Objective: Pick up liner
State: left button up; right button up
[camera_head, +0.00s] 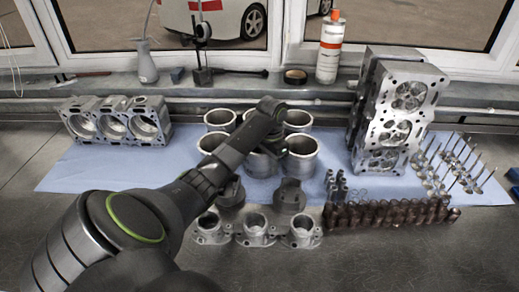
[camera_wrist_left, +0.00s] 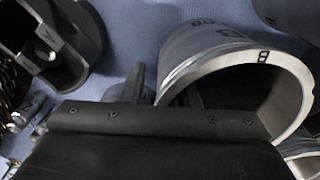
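Several grey metal cylinder liners stand upright on the blue mat. The front right liner (camera_head: 304,163) is beside my left gripper (camera_head: 280,148), which reaches down from above. In the left wrist view, the liner (camera_wrist_left: 225,48), marked "B", fills the right side. One fingertip of my left gripper (camera_wrist_left: 165,92) is outside its wall and the other appears inside its mouth. A gap shows between the outer finger and the wall, so the gripper looks open. My left arm hides part of the front left liners. My right gripper is not in view.
Pistons (camera_head: 290,197) and metal flanged housings (camera_head: 256,230) stand in front. A cylinder head (camera_head: 390,115) stands right, with valves (camera_head: 452,165) and springs (camera_head: 390,213) nearby. An engine block (camera_head: 117,120) is left. Bare blue mat (camera_head: 75,172) shows at left.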

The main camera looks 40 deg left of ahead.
pick_arm(q)
grip_shut()
jog(key=shift+r, duration=0.1)
dwell(0.3)
